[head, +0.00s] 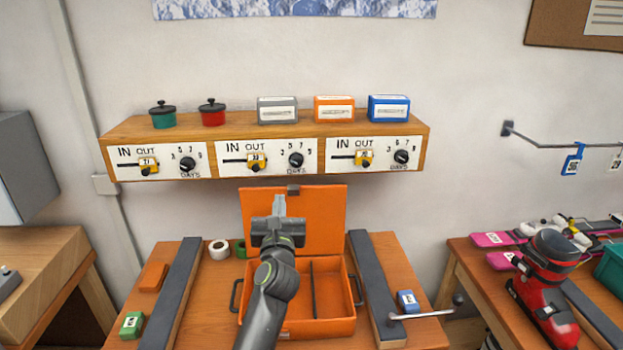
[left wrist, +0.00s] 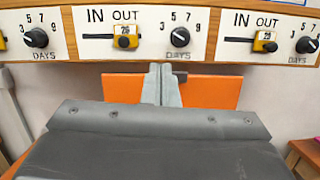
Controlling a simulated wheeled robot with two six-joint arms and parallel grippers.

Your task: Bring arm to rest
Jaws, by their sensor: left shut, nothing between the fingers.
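My left gripper (head: 279,207) is raised in front of the open lid of an orange case (head: 325,222) on the bench. Its fingers are shut together with nothing between them. In the left wrist view the shut fingers (left wrist: 161,84) point up toward the wall shelf, with the orange lid (left wrist: 213,92) behind them. The arm hides part of the case's left side. The visible part of the case holds a dark divider. My right gripper is not in view.
A wooden shelf (head: 436,131) with IN/OUT sliders and dials spans the wall above. Pots and boxes stand on it. Two dark rails (head: 374,285) flank the case. A metal crank handle (head: 428,314) juts out at the bench's right. A red ski boot (head: 545,290) stands on the right table.

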